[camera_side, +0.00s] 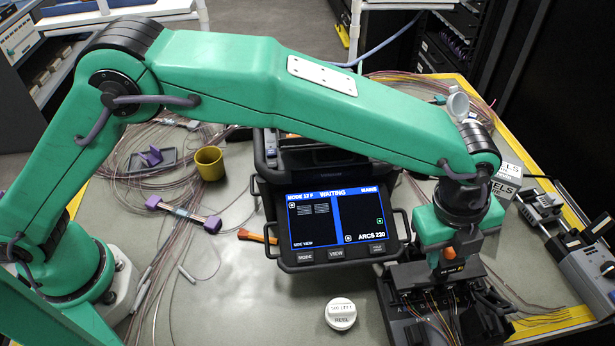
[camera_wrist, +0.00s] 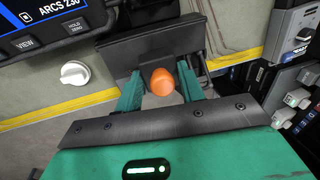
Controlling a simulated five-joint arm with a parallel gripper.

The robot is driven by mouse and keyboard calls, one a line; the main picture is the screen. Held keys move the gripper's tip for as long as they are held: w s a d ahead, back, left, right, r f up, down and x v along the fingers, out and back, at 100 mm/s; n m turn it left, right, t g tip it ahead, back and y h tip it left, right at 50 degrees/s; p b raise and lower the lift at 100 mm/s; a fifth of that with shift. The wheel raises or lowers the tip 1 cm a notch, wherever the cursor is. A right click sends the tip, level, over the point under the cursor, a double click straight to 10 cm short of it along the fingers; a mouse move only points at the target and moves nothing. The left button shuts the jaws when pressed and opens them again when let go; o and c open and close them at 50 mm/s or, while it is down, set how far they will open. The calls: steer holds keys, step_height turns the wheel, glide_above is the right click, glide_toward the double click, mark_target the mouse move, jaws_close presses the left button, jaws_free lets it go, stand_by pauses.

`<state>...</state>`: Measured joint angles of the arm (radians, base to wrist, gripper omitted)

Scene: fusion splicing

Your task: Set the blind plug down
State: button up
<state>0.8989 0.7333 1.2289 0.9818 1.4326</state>
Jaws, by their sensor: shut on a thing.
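An orange rounded piece, which I take to be the blind plug (camera_wrist: 162,82), sits between the two green fingers of my gripper (camera_wrist: 158,92). My gripper is shut on it; the contact surfaces are partly hidden. In the side view the orange plug (camera_side: 449,254) shows small, at the front of my gripper (camera_side: 452,264). My gripper points down over the black panel housing (camera_side: 398,318) at the right front of the table. I cannot tell whether the plug's lower end touches the housing.
A splicer with a lit screen reading WAITING (camera_side: 337,220) stands left of my gripper. A white round cap (camera_side: 341,313) lies in front of it. Thin fibres hang at the housing. A grey device (camera_side: 585,262) stands at the right. Some bare mat shows at left front.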

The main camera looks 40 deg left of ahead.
steer(key=shift+s+a+r, duration=0.1)
steer(key=shift+s+a, duration=0.4)
steer(key=shift+s, duration=0.15)
steer(key=s+a+f+m, duration=0.2)
steer(key=s+a+m, duration=0.1)
steer(key=s+a, duration=1.6)
steer(key=shift+s+a+f+g+y, duration=0.3)
steer(key=shift+s+a+f, duration=0.1)
steer(key=shift+a, duration=0.4)
steer(key=shift+f, duration=2.25)
steer(key=shift+c, duration=0.2)
steer(key=shift+f, duration=0.1)
steer(key=shift+f, duration=1.7)
steer(key=shift+f, duration=0.15)
